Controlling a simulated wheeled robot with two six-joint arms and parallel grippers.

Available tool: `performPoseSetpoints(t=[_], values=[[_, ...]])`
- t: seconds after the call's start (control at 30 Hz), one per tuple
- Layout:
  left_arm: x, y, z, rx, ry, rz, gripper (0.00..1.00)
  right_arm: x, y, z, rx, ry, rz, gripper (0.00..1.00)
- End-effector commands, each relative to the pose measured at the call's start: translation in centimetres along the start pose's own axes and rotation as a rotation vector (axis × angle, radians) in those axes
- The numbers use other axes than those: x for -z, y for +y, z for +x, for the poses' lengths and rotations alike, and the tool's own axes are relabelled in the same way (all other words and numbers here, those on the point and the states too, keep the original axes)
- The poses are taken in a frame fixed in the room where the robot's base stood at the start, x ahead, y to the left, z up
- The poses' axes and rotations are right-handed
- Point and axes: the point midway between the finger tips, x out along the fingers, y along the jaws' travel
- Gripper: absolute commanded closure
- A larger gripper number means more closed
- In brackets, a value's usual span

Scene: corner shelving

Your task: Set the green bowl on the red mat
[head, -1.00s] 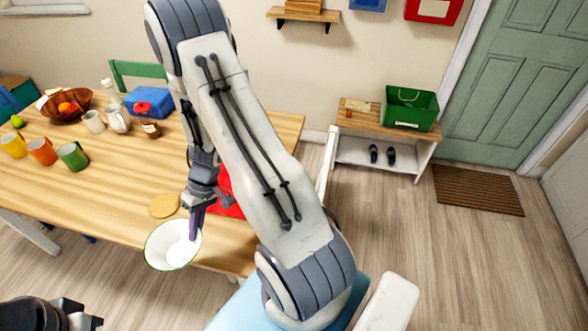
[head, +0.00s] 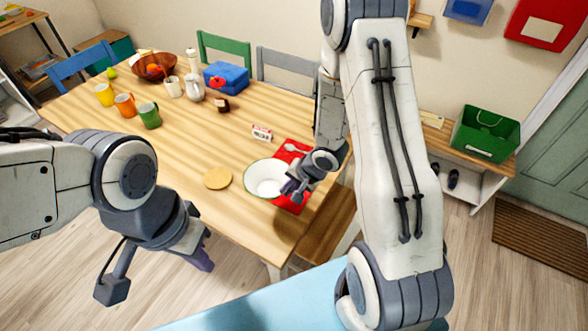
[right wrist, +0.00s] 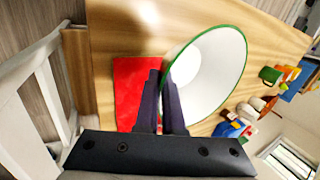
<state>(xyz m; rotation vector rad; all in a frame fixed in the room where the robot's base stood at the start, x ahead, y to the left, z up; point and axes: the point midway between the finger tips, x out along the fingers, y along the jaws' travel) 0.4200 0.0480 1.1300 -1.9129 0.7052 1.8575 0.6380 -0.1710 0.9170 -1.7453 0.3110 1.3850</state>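The green bowl (head: 265,180), white inside with a green rim, is held at its right rim by my right gripper (head: 291,188). In the right wrist view, the bowl (right wrist: 213,75) looks tilted, with its rim between the two close fingers (right wrist: 163,92). The red mat (head: 292,204) lies at the table's right side. The bowl overlaps its left part in the head view; I cannot tell its exact height. The mat (right wrist: 130,85) shows beside the fingers in the right wrist view. My left gripper (head: 158,275) is open and empty, in front of the table.
A spoon (head: 296,149) lies on the mat's far part. A small white box (head: 262,132) and a round tan coaster (head: 217,178) lie nearby. Several mugs, including a green mug (head: 150,116), stand farther left. The table (head: 190,146) is clear between them and the coaster.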

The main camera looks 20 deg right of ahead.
Motion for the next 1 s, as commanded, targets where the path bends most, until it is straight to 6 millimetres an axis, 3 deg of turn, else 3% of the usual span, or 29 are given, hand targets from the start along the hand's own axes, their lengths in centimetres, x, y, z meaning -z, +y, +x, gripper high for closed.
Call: performPoseSetpoints(t=[0.2, 0.43, 0.9, 1.0], values=[[0.1, 0.1, -1.3, 0.0, 0.0, -0.001, 1.0, 2.1, 2.7, -1.4, -0.006, 0.159, 0.299, 1.0], [0.1, 0.1, -1.6, 0.0, 0.0, -0.001, 1.0, 3.4, 5.8, -2.6, -0.005, 0.268, 0.494, 1.0], [-0.4, -0.5, 6.7, 0.0, 0.0, 0.001, 1.0, 5.1, 5.3, 0.1, 0.004, 0.284, 0.509, 1.0], [-0.4, -0.5, 7.2, 0.0, 0.0, 0.001, 1.0, 6.4, 4.2, 2.1, -0.001, 0.279, 0.507, 1.0]])
